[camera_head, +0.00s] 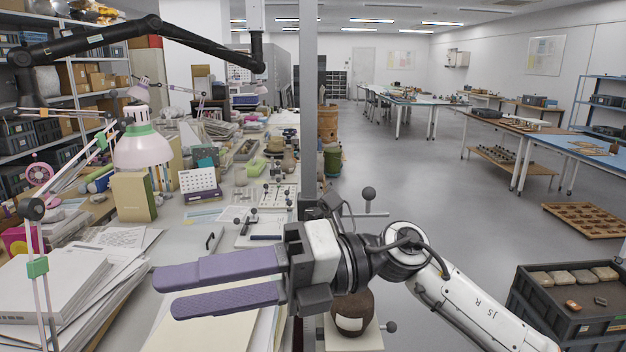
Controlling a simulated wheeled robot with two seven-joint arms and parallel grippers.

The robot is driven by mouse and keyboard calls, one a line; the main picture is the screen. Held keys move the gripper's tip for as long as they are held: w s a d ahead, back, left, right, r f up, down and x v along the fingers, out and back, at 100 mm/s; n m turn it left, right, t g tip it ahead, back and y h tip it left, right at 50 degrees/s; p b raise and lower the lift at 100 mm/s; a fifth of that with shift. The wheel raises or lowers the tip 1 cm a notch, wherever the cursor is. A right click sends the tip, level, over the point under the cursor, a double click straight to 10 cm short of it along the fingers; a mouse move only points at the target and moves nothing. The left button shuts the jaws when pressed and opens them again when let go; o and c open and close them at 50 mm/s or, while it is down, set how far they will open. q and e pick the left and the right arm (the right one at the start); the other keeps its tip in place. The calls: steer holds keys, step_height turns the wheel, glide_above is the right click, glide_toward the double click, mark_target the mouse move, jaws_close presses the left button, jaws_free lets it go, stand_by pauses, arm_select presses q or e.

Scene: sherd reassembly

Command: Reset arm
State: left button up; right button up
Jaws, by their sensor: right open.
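My right gripper (225,285) is in the foreground, its arm coming in from the lower right. Its two purple fingers point left and stand apart, with nothing between them. It is above the near part of the cluttered table, over papers. A dark brown round vessel (352,308) with a white patch sits on a pale base just below and right of the gripper's wrist, partly hidden by it. My left gripper does not show.
The table holds a lamp (142,147), a desk calendar (199,185), an olive box (133,196) and paper stacks (60,285). A grey post (308,100) rises beside it. A dark crate (575,305) with sherds stands at lower right. The grey floor (430,190) beyond is open.

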steer(key=w+d+f+m+t+y, duration=0.1)
steer(key=w+d+f+m+t, duration=0.4)
steer(key=m+t, duration=0.6)
steer(key=w+d+f+m+t, duration=0.45)
steer(key=m+t, duration=0.35)
steer(key=m, duration=0.5)
steer(key=d+f+m+t+h, duration=0.2)
steer(key=d+f+m+h, duration=0.35)
steer(key=f, duration=0.25)
steer(key=d+f+m+t+h, duration=0.1)
steer(key=d+f+m+h, duration=0.4)
steer(key=f, duration=0.4)
steer(key=s+d+f+m+g+h, duration=0.2)
steer(key=s+d+f+m+g, duration=0.2)
steer(key=s+f, duration=0.6)
steer(key=s+d+f+m+g+h, duration=0.3)
steer(key=s+d+f+g, duration=0.1)
steer(key=s+f, duration=0.7)
step_height(320, 180, down, 3)
steer(key=shift+s+d+f+m+g, duration=0.25)
steer(key=shift+d+m+g, duration=0.1)
steer(key=shift+d, duration=0.2)
